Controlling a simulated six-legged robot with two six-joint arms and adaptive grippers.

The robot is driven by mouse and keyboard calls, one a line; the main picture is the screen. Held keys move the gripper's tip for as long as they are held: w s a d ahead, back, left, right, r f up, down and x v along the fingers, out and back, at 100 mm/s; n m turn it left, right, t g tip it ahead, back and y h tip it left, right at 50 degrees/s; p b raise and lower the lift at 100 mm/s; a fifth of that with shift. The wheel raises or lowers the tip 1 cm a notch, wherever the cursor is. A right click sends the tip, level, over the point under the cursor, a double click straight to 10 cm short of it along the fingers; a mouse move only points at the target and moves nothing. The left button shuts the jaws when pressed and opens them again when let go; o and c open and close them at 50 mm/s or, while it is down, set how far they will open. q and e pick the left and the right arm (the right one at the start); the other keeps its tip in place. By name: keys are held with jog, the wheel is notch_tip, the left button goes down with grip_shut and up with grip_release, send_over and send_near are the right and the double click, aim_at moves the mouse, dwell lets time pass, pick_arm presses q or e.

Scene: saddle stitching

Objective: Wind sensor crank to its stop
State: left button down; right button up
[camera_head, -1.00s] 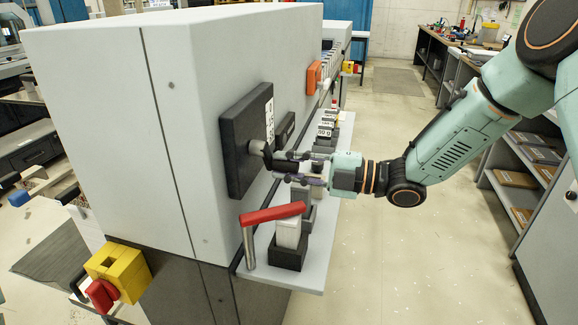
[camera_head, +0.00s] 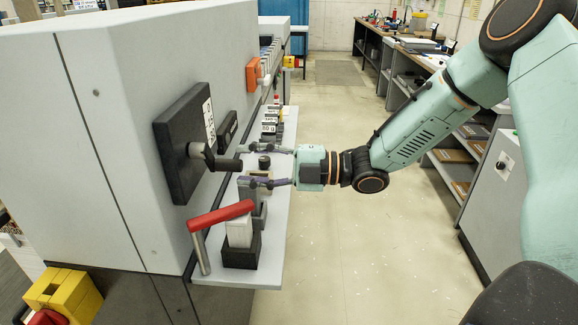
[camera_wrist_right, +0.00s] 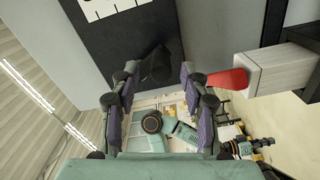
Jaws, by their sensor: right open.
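The sensor crank (camera_head: 224,164) sticks out of a dark square panel (camera_head: 181,170) on the side of the grey machine. It has a metal hub and a black handle that points right, towards my right gripper. My right gripper (camera_head: 243,166) is open, with one finger above and one below the handle's end in the head view. In the right wrist view the black handle (camera_wrist_right: 157,66) lies between the tips of the open fingers, touching neither. I cannot tell how far it reaches into the jaws. My left gripper is out of view.
Below the crank, a red lever (camera_head: 221,214) on a metal post and a pale block (camera_head: 239,231) in a black base stand close to my lower finger. A narrow grey shelf (camera_head: 270,250) carries several labelled blocks. The floor to the right is clear.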

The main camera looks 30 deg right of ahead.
jog(key=v, duration=0.8)
jog(key=shift+s, duration=0.1)
dwell(0.4)
